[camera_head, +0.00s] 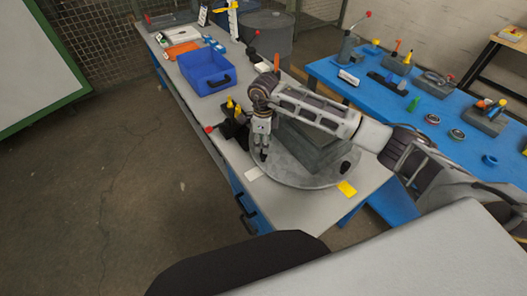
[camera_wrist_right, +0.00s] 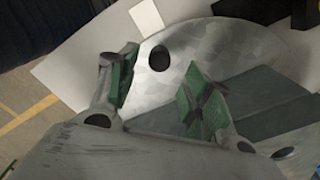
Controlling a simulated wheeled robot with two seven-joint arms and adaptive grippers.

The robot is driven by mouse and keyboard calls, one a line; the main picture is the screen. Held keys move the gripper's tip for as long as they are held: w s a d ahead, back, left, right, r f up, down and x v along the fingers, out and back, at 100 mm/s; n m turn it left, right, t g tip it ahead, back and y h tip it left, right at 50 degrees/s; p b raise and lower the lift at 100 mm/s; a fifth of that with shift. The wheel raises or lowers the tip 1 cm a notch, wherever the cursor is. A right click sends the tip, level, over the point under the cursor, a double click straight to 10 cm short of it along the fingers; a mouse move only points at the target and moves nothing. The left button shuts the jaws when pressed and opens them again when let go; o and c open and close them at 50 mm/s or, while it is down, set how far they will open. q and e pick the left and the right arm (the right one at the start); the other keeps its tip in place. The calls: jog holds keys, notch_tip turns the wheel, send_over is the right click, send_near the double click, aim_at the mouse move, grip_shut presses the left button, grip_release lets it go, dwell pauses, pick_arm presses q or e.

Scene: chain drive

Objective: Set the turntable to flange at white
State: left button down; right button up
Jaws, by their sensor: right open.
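The turntable (camera_head: 290,179) is a round grey metal disc on the near end of the grey bench. A grey block stands on it (camera_head: 318,142). A white tag (camera_head: 252,173) lies at its left edge and a yellow tag (camera_head: 347,188) at its right edge. My right gripper (camera_head: 261,157) points down over the disc's left part. In the right wrist view my gripper (camera_wrist_right: 160,90) is open, with green-padded fingers apart. A dark round spot (camera_wrist_right: 159,58) on the disc lies between and beyond them. The white tag (camera_wrist_right: 146,16) shows at the top. My left gripper is not in view.
A blue bin (camera_head: 207,72) stands farther back on the bench. A black item with yellow parts and a red knob (camera_head: 232,125) stands left of the turntable. A blue table (camera_head: 420,110) with tools is at the right. Open floor lies left.

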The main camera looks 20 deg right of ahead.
jog(key=shift+f+p, duration=0.5)
jog(key=shift+f, duration=2.8)
grip_shut()
